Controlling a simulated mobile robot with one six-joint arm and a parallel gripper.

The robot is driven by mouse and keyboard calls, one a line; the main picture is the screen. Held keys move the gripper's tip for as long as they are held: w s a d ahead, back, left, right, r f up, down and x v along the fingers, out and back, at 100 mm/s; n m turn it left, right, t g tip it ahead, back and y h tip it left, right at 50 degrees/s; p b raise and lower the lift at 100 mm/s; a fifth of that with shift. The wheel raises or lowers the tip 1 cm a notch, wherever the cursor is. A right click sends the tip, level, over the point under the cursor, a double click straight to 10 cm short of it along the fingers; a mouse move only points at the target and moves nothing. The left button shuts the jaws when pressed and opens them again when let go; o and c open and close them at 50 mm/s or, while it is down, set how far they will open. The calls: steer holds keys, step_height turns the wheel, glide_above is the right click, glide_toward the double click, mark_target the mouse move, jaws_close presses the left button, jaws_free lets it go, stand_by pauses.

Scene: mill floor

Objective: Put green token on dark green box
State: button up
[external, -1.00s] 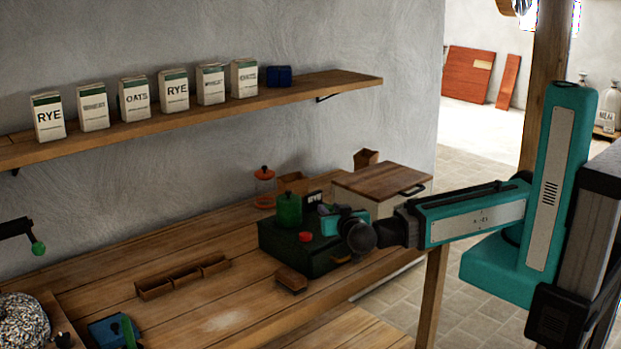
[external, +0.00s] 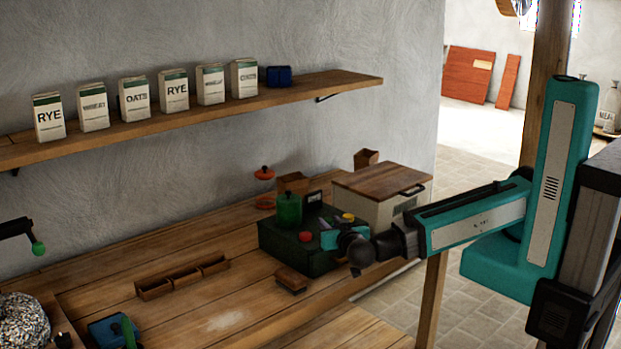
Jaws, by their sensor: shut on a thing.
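The dark green box (external: 281,246) sits at the right end of the wooden bench. On its top are a green canister (external: 288,210) with a knob, a red token (external: 305,237) and a yellow token (external: 348,217). My gripper (external: 329,240) is low at the right front part of the box, to the right of the red token. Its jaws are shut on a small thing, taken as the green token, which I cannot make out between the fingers. Whether it touches the box top is unclear.
A wood-lidded bin (external: 383,190) stands right behind the box. A small wooden block (external: 291,279) lies in front of it. A three-part wooden tray (external: 183,276) lies left, with bare bench between.

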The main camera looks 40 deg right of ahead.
steer(key=shift+f+p, duration=0.55)
steer(key=shift+f, duration=1.2)
steer(key=shift+f, duration=0.15)
steer(key=o, duration=1)
steer(key=shift+r, duration=0.25)
steer(key=b+v, duration=0.5)
steer(key=v, duration=0.7)
steer(key=shift+f, duration=0.1)
